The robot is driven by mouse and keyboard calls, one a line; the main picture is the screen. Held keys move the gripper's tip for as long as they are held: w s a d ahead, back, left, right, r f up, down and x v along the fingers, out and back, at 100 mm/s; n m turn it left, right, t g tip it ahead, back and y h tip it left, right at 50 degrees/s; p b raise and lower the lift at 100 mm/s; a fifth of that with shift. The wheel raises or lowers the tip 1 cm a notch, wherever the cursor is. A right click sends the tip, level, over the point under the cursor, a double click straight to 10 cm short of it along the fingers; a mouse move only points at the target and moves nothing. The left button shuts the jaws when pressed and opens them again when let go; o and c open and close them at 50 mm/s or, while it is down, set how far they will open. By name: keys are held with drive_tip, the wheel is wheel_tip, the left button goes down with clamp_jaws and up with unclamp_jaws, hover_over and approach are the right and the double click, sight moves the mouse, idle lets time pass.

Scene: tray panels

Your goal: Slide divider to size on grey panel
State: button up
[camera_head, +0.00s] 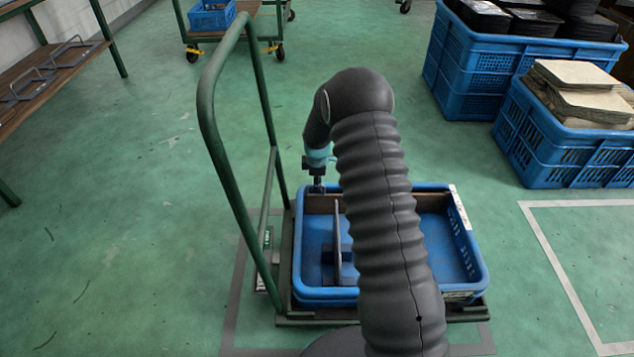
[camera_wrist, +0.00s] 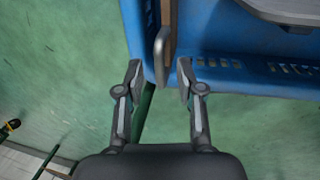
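A blue tray (camera_head: 467,225) sits on the green cart. An upright grey divider (camera_head: 337,240) stands inside its left part, and a brown strip (camera_head: 322,203) runs along the far wall. My gripper (camera_head: 318,187) is at the tray's far left corner, partly hidden by my arm. In the wrist view my gripper (camera_wrist: 160,78) is open, its two fingers apart. A narrow brown-grey piece with a rounded end (camera_wrist: 162,48) lies just ahead of the gap, at the blue tray wall (camera_wrist: 225,72); contact is not visible. A grey panel (camera_wrist: 290,8) shows at the upper right.
The cart's green push handle (camera_head: 212,130) rises left of the tray, close to my gripper. Blue crates with dark items (camera_head: 470,65) and tan sheets (camera_head: 530,135) stand at the right. A shelf (camera_head: 50,80) is at the far left. Open floor lies between.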

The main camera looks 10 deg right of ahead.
drive_tip(key=shift+w+f, duration=0.1)
drive_tip(key=shift+f, duration=0.35)
clamp_jaws()
